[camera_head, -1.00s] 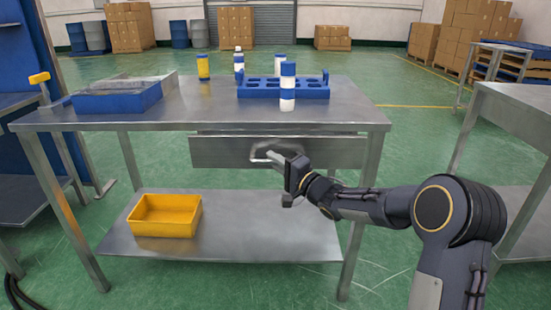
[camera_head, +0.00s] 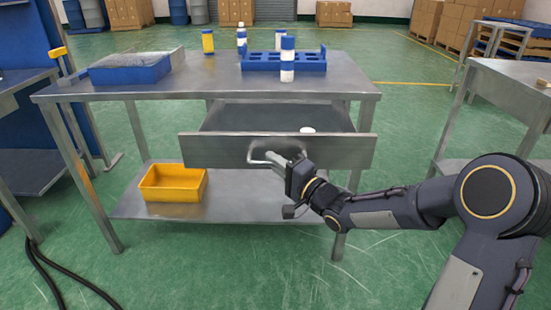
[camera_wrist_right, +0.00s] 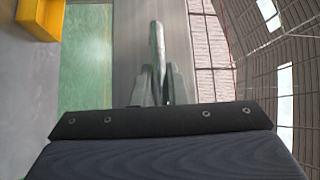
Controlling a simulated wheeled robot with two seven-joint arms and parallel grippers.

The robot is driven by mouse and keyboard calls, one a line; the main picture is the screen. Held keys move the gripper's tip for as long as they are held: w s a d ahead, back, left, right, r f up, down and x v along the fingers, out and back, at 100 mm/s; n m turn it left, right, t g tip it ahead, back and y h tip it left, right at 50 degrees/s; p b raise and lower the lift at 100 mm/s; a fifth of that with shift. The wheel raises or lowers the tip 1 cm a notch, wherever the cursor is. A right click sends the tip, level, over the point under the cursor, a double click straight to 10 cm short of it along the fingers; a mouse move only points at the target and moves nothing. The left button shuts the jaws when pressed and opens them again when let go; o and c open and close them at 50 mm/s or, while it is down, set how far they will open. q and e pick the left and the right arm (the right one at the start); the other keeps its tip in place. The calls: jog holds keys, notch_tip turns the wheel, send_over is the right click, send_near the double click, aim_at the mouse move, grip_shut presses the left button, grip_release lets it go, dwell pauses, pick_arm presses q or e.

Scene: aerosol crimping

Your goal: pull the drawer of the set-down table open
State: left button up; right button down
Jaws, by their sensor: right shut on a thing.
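The steel set-down table (camera_head: 220,89) stands in front of me in the head view. Its drawer (camera_head: 212,150) sticks out toward me under the tabletop, and its grey interior shows behind the front panel. A white round thing (camera_head: 307,130) shows inside, at the right, partly hidden by the panel. My right gripper (camera_head: 284,165) is shut on the drawer's bar handle (camera_head: 258,155), on the front panel. My left gripper is not in view.
A blue rack (camera_head: 275,63) with a blue-and-white can (camera_head: 287,62) and a blue bin (camera_head: 130,70) stand on the tabletop. A yellow bin (camera_head: 172,183) sits on the lower shelf. Another steel table (camera_head: 510,85) stands at the right. Green floor lies open in front.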

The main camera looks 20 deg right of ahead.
jog(key=shift+s, duration=0.2)
jog(key=c, duration=1.5)
grip_release()
jog(key=shift+o, duration=0.2)
jog(key=p+v, duration=0.1)
jog(key=v, duration=0.6)
jog(key=shift+s+d, duration=0.2)
jog(key=shift+s, duration=0.15)
